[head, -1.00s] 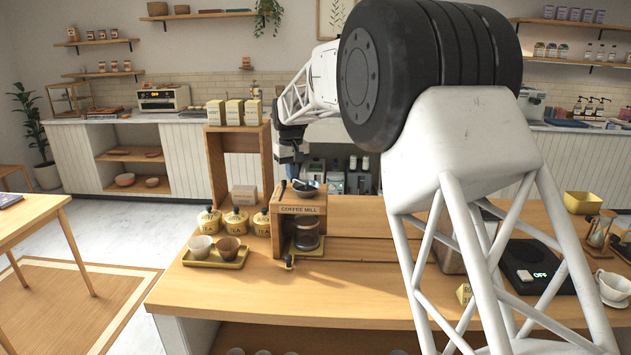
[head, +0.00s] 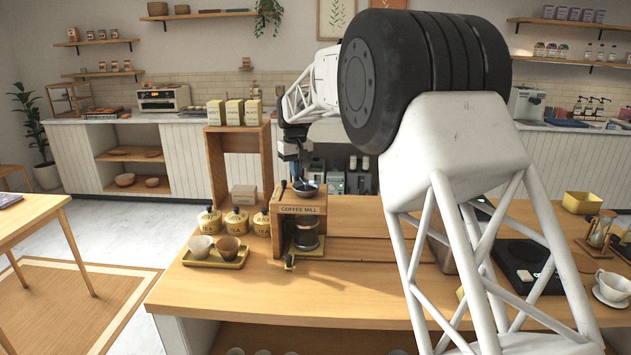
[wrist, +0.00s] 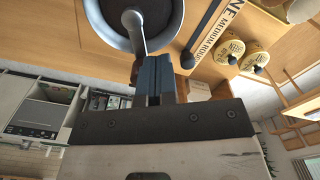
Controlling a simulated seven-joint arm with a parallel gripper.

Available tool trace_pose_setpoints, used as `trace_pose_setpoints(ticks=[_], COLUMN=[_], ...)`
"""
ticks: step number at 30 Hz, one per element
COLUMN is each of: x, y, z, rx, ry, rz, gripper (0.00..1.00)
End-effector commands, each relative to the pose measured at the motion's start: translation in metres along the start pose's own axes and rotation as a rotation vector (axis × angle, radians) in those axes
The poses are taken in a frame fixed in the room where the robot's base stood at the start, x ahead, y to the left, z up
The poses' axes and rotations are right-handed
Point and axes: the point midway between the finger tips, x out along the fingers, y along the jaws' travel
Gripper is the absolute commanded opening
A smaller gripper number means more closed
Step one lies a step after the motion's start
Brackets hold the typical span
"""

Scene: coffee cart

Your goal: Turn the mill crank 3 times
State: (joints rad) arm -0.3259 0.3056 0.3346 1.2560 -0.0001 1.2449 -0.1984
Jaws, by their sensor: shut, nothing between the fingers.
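The wooden coffee mill (head: 303,220) stands on the counter, with a dark round hopper bowl on top and a glass jar inside its front. In the wrist view the hopper bowl (wrist: 100,12) is at the top, with the grey metal crank (wrist: 133,20) reaching from its middle toward my fingers. My gripper (wrist: 154,60) is shut, with nothing between its blue-grey fingers. The fingertips are right beside the crank's outer end; I cannot tell whether they touch it. In the head view my gripper (head: 296,177) points down just above the hopper, and the crank is hard to make out.
A black lever (wrist: 205,32) lies across a grind scale on the mill's top. Yellow tea canisters (head: 236,221) and a tray (head: 213,261) with two cups stand left of the mill. A wooden shelf unit (head: 216,165) stands behind. The counter's front is clear.

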Motion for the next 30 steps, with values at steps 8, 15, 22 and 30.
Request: trace_pose_setpoints(ticks=[8,15,22,30], x=[0.000,0.001,0.001,0.000], y=[0.002,0.013,0.018,0.018], z=[0.000,-0.001,-0.002,-0.002], rx=[0.001,0.002,0.001,0.001], ry=[0.000,-0.001,0.000,0.000], rz=[0.000,0.000,0.000,0.000], gripper=[0.00,0.00,0.00,0.00])
